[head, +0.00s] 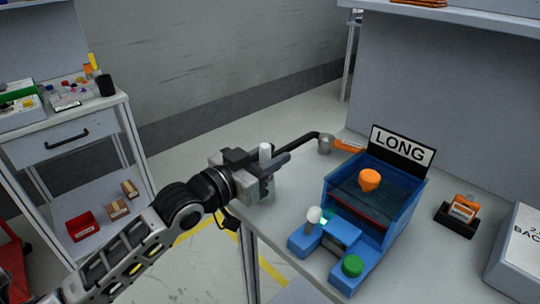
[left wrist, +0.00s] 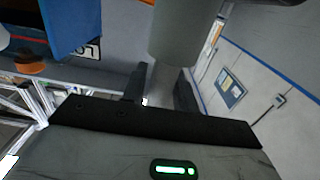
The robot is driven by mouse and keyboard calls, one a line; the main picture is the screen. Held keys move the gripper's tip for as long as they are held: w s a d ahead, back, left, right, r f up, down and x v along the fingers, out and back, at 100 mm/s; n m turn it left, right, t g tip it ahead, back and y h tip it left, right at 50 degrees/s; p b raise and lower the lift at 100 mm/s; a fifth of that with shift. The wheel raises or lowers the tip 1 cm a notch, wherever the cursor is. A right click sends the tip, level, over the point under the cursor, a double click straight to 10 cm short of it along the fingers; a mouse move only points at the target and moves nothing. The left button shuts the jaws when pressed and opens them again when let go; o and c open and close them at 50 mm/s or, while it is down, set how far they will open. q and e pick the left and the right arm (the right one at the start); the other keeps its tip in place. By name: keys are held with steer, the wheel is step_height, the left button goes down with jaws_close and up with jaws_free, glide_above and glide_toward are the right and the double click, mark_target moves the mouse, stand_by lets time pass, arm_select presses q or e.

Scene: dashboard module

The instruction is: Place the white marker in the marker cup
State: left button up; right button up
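In the left wrist view a large grey cylinder (left wrist: 182,32), apparently the marker, is at the fingers (left wrist: 160,88). My right gripper is not in view.
A blue dashboard module (head: 395,222) with a LONG sign (head: 402,148), an orange knob (head: 370,179), a green button (head: 352,265) and a white-topped lever (head: 313,216) stands right of the gripper.

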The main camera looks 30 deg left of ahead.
arm_select(q)
steer(key=shift+o, duration=0.5)
steer(key=shift+r, duration=0.1)
steer(key=v, duration=1.2)
steer(key=shift+b, duration=0.4)
step_height(320, 180, down, 11)
steer(key=s+d+n+g+y, duration=0.1)
steer(key=n+g+y, duration=0.1)
steer(key=s+d+f+g, duration=0.4)
steer(key=s+d+f, duration=0.1)
steer(key=d+f, duration=0.7)
steer(key=shift+s+f, duration=0.15)
steer(key=shift+f, duration=0.3)
steer(key=shift+s, duration=0.1)
